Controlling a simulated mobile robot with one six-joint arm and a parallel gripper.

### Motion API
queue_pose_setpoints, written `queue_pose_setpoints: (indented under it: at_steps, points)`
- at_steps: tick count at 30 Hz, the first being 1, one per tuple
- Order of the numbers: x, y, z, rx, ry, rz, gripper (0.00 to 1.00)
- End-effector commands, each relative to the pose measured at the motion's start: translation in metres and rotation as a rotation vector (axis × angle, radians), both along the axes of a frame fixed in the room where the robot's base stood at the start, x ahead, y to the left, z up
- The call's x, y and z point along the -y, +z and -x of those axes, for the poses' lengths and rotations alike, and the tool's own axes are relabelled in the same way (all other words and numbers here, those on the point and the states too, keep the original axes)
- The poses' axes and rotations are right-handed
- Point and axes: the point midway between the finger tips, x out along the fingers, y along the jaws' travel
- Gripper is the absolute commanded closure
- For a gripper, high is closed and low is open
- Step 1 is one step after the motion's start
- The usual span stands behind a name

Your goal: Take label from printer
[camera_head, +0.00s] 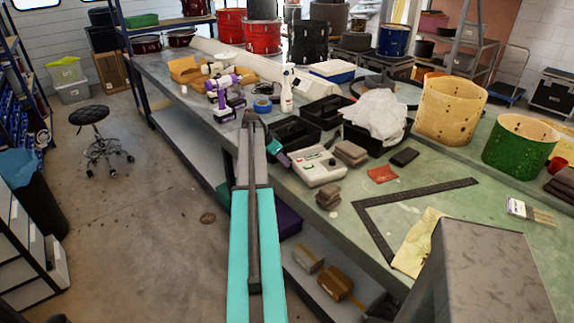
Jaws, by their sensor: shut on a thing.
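The label printer (318,168) is a pale box with a dark slot and small coloured keys, standing near the left edge of the green bench top. My gripper (288,161) is small in the head view, at the left side of the printer, at the end of my teal and grey arm. It is shut on the label. The label itself is too small or hidden to make out, and I cannot tell whether it is still touching the printer.
Black bins (295,134) stand just behind the printer, one holding white crumpled plastic (378,114). Brown pads (351,152) and a dark square (404,157) lie right of it. A black L-square (420,192) lies nearer. Drum shells (449,108) stand at right.

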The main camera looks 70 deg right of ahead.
Motion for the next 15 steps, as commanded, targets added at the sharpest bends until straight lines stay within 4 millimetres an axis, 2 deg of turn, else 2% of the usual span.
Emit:
queue_pose_setpoints:
  at_steps: [15]
  points:
    - [-0.0032, 0.0001, -0.0027, 0.000, 0.001, 0.001, 0.91]
